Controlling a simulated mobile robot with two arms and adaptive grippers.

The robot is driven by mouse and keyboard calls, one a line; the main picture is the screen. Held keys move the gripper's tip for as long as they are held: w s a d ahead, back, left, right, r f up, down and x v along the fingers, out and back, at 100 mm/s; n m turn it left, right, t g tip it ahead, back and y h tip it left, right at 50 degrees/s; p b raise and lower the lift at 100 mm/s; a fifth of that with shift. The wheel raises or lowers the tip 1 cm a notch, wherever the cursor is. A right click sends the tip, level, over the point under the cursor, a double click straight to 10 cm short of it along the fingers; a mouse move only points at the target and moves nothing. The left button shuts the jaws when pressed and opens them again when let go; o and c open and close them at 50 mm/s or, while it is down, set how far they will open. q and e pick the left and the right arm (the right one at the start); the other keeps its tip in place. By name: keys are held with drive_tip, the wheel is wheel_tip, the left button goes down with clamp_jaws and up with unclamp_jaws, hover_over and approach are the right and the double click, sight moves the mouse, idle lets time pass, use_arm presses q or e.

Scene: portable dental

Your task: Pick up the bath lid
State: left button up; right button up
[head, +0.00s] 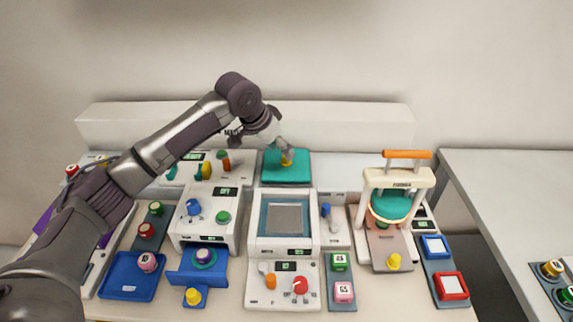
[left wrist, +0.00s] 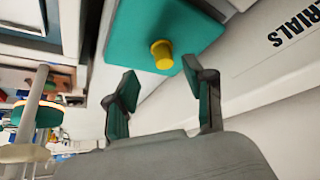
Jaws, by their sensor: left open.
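The bath lid, a teal square plate with a yellow knob, lies at the back middle of the bench in the head view (head: 299,178). In the left wrist view the teal plate (left wrist: 150,25) shows ahead of the fingers, its yellow knob (left wrist: 162,55) lying between the lines of the two fingertips. My left gripper (head: 262,143) is open and empty above and slightly left of the lid; one finger partly covers the knob in the head view. Its spread fingers also show in the left wrist view (left wrist: 160,80). My right gripper is not in view.
An open white bath unit (head: 284,243) with a grey basin stands in front of the lid. A press with an orange handle (head: 407,154) rises at the right. A blue tray (head: 131,285) lies front left. A white labelled ledge (head: 345,125) runs behind.

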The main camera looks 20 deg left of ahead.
sight(286, 162)
use_arm(q)
drive_tip(key=shift+w+a+x, duration=0.1)
drive_tip(key=shift+w+x, duration=0.05)
drive_tip(key=shift+x, duration=1.2)
drive_tip(key=shift+w+a+x, duration=0.1)
drive_tip(key=shift+w+x, duration=0.05)
drive_tip(key=shift+x, duration=1.2)
drive_tip(key=shift+r, duration=0.1)
clamp_jaws()
